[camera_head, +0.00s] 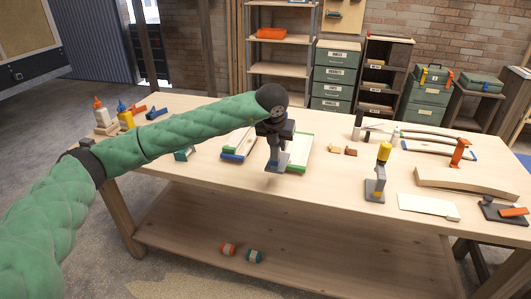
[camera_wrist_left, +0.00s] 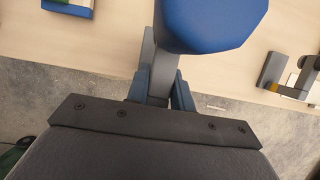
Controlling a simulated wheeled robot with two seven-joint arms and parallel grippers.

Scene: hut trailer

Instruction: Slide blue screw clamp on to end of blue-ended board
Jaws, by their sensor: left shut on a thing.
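My left gripper (camera_head: 275,132) is shut on the blue screw clamp (camera_head: 278,160), holding it near the front edge of the workbench, beside the boards. In the left wrist view the clamp's blue handle (camera_wrist_left: 208,22) and grey bar (camera_wrist_left: 160,72) stand between the fingers. The blue-ended board (camera_head: 232,155) lies on the bench just left of the clamp, its blue end toward the front edge. Its blue end also shows at the top left of the left wrist view (camera_wrist_left: 70,8). The clamp and the board end look apart. My right gripper is not in view.
A green-ended board (camera_head: 296,168) lies just right of the clamp. A yellow-handled clamp (camera_head: 378,175) and an orange clamp (camera_head: 459,152) stand farther right. Glue bottles (camera_head: 124,117) stand at the bench's left. The front middle of the workbench (camera_head: 330,190) is clear.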

